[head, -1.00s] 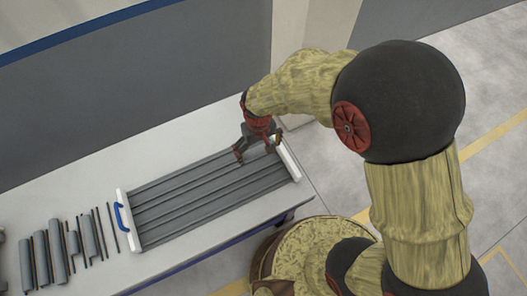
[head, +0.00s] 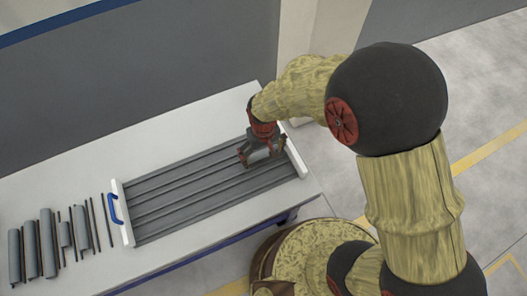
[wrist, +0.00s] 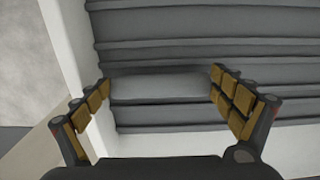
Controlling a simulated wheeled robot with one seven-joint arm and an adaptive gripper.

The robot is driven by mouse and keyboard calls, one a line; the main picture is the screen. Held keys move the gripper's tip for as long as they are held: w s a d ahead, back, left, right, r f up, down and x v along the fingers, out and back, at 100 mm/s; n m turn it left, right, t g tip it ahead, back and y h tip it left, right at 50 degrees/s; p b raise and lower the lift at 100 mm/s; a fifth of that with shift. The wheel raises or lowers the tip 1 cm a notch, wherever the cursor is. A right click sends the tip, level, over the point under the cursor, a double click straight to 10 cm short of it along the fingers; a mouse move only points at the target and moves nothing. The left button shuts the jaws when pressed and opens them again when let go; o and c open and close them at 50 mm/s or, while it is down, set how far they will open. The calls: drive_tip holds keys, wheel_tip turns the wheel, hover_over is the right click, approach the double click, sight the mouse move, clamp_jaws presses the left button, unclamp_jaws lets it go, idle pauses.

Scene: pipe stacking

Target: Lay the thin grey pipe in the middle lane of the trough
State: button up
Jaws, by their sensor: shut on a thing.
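The grey trough (head: 190,207) lies on the table, with several long parallel lanes and white end walls. My gripper (head: 262,157) is over its right end in the head view, close to the right end wall. In the wrist view my gripper (wrist: 160,88) is shut on a short grey pipe (wrist: 160,86), one finger at each end. The pipe lies parallel to the lanes, over the trough. I cannot tell whether it touches the trough floor or exactly which lane it is over.
Several grey pipes and thin dark rods (head: 50,243) lie in a row on the table, left of the trough. A blue handle (head: 113,208) sits on the trough's left end wall. The white table (head: 190,133) is clear behind the trough, and a grey wall stands beyond.

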sight(264, 156)
drive_tip(key=shift+f, duration=0.45)
drive_tip(key=o, duration=0.6)
drive_tip(key=shift+o, duration=0.2)
wheel_tip(264, 156, up, 12)
idle(0.6)
